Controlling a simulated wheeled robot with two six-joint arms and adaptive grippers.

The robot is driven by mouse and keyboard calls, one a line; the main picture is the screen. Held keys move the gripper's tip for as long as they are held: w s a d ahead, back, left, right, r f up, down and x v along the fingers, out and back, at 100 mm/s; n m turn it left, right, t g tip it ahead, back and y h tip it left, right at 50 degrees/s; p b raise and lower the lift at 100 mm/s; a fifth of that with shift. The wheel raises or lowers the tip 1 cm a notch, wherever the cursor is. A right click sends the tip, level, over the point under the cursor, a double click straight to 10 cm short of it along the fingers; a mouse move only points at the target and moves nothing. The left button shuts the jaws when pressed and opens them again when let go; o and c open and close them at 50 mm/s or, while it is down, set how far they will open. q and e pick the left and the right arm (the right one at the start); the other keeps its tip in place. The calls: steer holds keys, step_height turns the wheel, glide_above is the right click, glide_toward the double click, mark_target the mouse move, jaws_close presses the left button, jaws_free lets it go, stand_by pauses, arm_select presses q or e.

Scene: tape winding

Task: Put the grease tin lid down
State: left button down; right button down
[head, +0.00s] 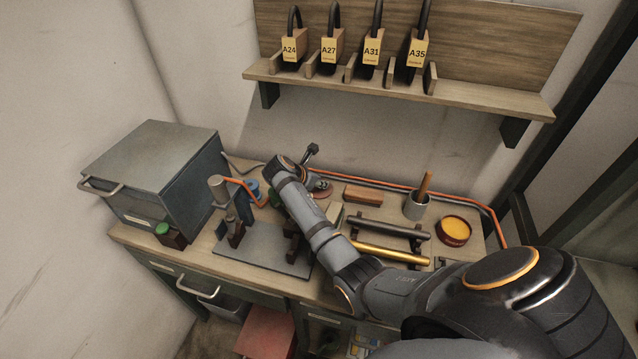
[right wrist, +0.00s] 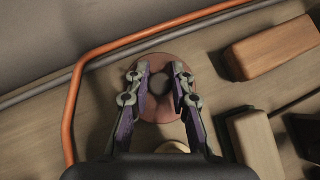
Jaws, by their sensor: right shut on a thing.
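The grease tin (head: 454,231) stands open at the right of the bench, dark red with yellow grease inside. The grease tin lid is a reddish-brown disc (right wrist: 178,53) with a dark round centre, between the fingers of my right gripper (right wrist: 161,72). In the head view the lid (head: 325,192) shows partly at the back of the bench, beside my right gripper (head: 312,183). My right gripper is shut on the lid, low over the bench. I cannot tell whether the lid touches the wood. My left gripper is not in view.
An orange hose (head: 395,196) runs along the bench's back edge, near the lid. A wooden block (head: 362,195), a black rod (head: 392,228), a brass rod (head: 390,252) and a cup (head: 416,206) lie to the right. A grey metal box (head: 155,178) stands left.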

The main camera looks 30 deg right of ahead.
steer(key=c, duration=1.2)
jaws_free()
steer(key=shift+o, duration=0.2)
steer(key=v, duration=1.2)
steer(key=shift+r, duration=0.1)
